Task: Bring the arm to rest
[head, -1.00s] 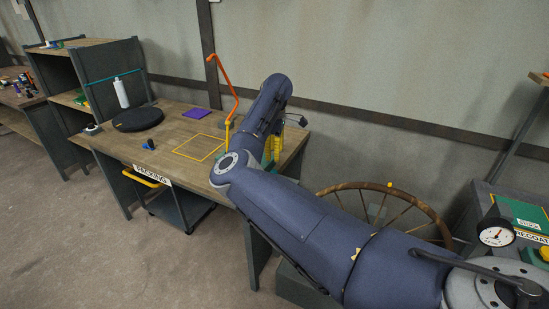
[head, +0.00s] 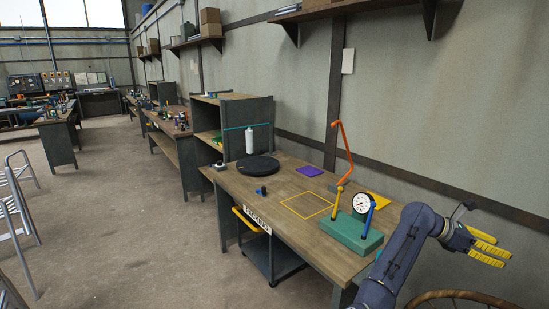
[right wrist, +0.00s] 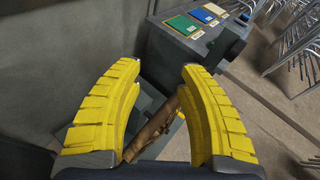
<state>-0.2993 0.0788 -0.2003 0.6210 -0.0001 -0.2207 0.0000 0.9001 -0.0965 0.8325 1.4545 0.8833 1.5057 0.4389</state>
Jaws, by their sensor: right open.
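My right arm (head: 398,255) comes in at the lower right of the head view, bent at the joint beside the bench's right end. Its gripper (head: 489,249) has yellow fingers, points right, and is held in the air near the wall. In the right wrist view the two yellow fingers (right wrist: 160,80) are spread apart with nothing between them. Below and beyond them are a brown wooden curved piece (right wrist: 152,128) and a grey cabinet. My left gripper does not show.
A wooden spoked wheel (head: 462,296) stands at the lower right.

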